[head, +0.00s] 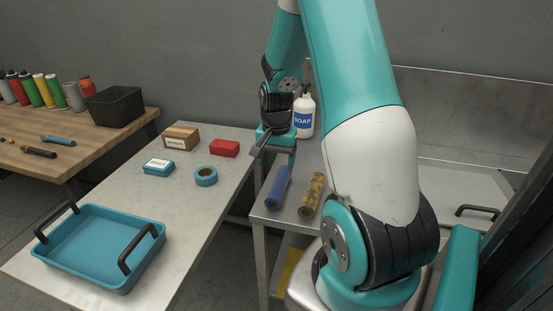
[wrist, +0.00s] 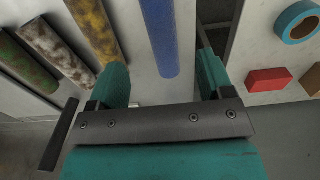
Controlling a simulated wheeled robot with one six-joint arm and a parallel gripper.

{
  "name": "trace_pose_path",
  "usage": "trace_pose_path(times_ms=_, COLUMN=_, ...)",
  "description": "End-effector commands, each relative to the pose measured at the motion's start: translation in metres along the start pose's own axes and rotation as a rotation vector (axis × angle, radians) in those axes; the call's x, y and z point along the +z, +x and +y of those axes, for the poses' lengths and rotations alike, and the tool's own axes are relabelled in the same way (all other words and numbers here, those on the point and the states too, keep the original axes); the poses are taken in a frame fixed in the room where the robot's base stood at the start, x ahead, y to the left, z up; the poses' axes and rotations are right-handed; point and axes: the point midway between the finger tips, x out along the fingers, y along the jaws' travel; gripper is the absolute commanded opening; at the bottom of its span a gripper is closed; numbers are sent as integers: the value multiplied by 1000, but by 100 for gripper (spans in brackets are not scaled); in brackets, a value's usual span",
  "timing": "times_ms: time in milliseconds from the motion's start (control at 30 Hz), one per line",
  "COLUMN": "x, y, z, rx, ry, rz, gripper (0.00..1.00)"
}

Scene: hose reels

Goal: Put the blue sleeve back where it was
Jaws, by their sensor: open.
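The blue sleeve (head: 278,187) lies on the narrow metal table, near its left edge. In the wrist view the blue sleeve (wrist: 161,38) runs between the lines of my two teal fingers. My gripper (head: 277,158) is open and empty, at the far end of the sleeve in the head view. In the wrist view my gripper (wrist: 162,68) has its fingers spread wide on either side of the sleeve's near end, with no contact visible. The exact height above the sleeve is hard to tell.
A mottled yellow-brown sleeve (head: 311,195) lies just right of the blue one. Brown-white (wrist: 57,50) and green-brown (wrist: 25,62) rolls lie farther left in the wrist view. A soap bottle (head: 304,115) stands behind. A white table holds a blue tray (head: 92,252), tape roll (head: 206,176) and boxes.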

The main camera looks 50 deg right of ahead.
Motion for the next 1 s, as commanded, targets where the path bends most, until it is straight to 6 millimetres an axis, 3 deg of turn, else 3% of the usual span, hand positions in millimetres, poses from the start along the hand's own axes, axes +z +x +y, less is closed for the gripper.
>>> trace_pose_path(times_ms=233, x=3, y=-12, z=-2, rx=-3, ry=-14, rz=-1, gripper=74)
trace_pose_path(times_ms=333, x=26, y=-28, z=-22, rx=-32, ry=-124, rz=-4, gripper=74)
trace_pose_path(times_ms=433, x=83, y=-60, z=-56, rx=-97, ry=-378, rz=-16, gripper=74)
trace_pose_path(times_ms=533, x=168, y=-97, z=-78, rx=-180, ry=-736, rz=-38, gripper=74)
trace_pose_path(times_ms=600, x=230, y=-120, z=-77, rx=-238, ry=-999, rz=-57, gripper=74)
trace_pose_path(times_ms=700, x=304, y=-143, z=-57, rx=-309, ry=-1334, rz=-83, gripper=74)
trace_pose_path(times_ms=833, x=361, y=-159, z=-24, rx=-375, ry=-1638, rz=-105, gripper=74)
trace_pose_path(times_ms=1000, x=383, y=-165, z=-6, rx=-404, ry=-1779, rz=-119, gripper=74)
